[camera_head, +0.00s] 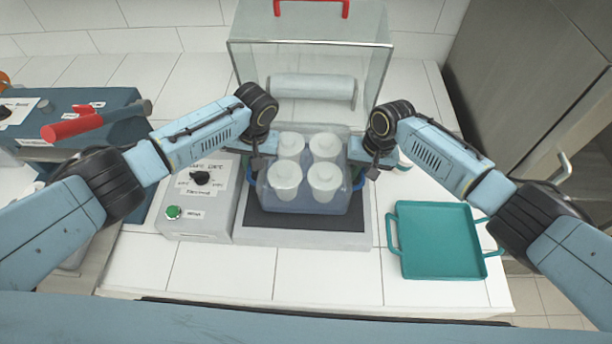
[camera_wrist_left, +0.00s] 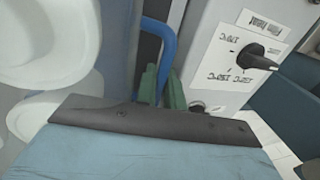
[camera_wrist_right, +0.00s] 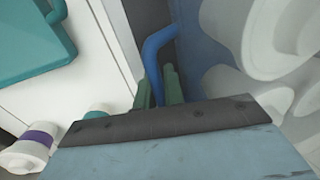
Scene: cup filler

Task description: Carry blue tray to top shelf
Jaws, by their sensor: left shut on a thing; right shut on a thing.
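The blue tray (camera_head: 310,203) is a see-through bin holding several white lidded containers (camera_head: 324,180). It is level over the dark plate (camera_head: 260,222) of a grey machine in the middle of the head view; I cannot tell whether it touches the plate. My left gripper (camera_head: 258,164) is shut on the tray's left handle, a blue loop that shows in the left wrist view (camera_wrist_left: 165,42). My right gripper (camera_head: 373,168) is shut on the right handle, which shows in the right wrist view (camera_wrist_right: 152,58). No shelf can be made out for certain.
A clear case (camera_head: 310,50) with a red handle (camera_head: 311,3) stands behind the tray. A control box (camera_head: 197,205) with a knob and green button is at left. An empty teal tray (camera_head: 440,240) lies at right. A grey cabinet (camera_head: 535,80) stands far right.

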